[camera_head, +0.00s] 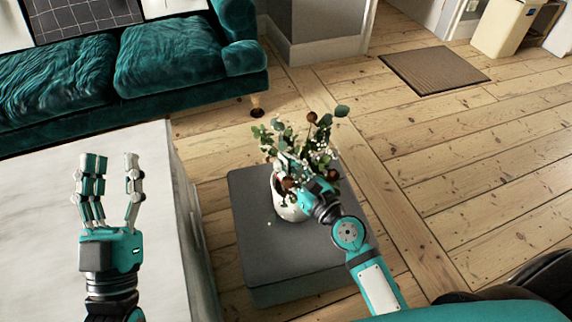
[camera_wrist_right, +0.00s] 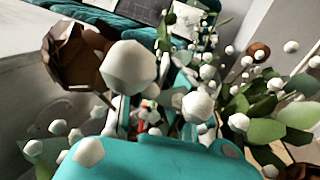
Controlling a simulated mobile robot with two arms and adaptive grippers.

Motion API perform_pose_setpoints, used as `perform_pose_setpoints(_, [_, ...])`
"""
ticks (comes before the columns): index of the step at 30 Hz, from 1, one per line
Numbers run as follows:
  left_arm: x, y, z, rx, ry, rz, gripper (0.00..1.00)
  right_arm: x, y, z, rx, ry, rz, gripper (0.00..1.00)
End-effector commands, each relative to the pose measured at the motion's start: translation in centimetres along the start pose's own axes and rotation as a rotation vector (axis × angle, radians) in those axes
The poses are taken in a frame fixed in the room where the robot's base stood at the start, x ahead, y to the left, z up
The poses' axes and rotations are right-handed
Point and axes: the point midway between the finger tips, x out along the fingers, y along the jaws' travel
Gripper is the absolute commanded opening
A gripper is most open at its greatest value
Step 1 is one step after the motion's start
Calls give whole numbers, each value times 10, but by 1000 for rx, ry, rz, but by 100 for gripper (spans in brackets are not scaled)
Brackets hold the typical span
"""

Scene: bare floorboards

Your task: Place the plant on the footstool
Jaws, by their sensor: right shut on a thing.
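The plant (camera_head: 290,200) is a white pot with green leaves, small white balls and brown blooms. In the head view it is over the dark grey footstool (camera_head: 262,255), near its middle; I cannot tell whether the pot touches the top. My right gripper (camera_head: 297,178) is shut on the plant, its fingers partly hidden among the leaves. In the right wrist view white balls, leaves and a brown bloom (camera_wrist_right: 75,60) crowd the picture and hide most of the fingers. My left gripper (camera_head: 110,165) is open and empty, above the pale table at the left.
The pale table (camera_head: 50,190) stands left of the footstool, with a narrow gap between. A teal sofa (camera_head: 170,60) is behind. A brown doormat (camera_head: 433,69) and a cream bin (camera_head: 503,28) are at the upper right. The floorboards right of the footstool are clear.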

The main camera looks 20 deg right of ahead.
Motion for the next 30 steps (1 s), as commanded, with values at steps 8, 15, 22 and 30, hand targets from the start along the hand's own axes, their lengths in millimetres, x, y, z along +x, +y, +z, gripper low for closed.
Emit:
perform_pose_setpoints(8, [0, 0, -4, 0, 23, 1, 40, 1, -1, 3, -4, -10, -2, 0])
perform_pose_setpoints(15, [0, 0, -4, -1, 27, 1, 40, 0, 0, -2, 0, 0, 0, 29])
perform_pose_setpoints(22, [0, 0, -4, -1, 26, 1, 40, 0, 0, -2, 0, 0, 0, 29])
perform_pose_setpoints(30, [0, 0, 0, -1, 6, 0, 40, -23, 0, -2, -2, 4, 0, 29])
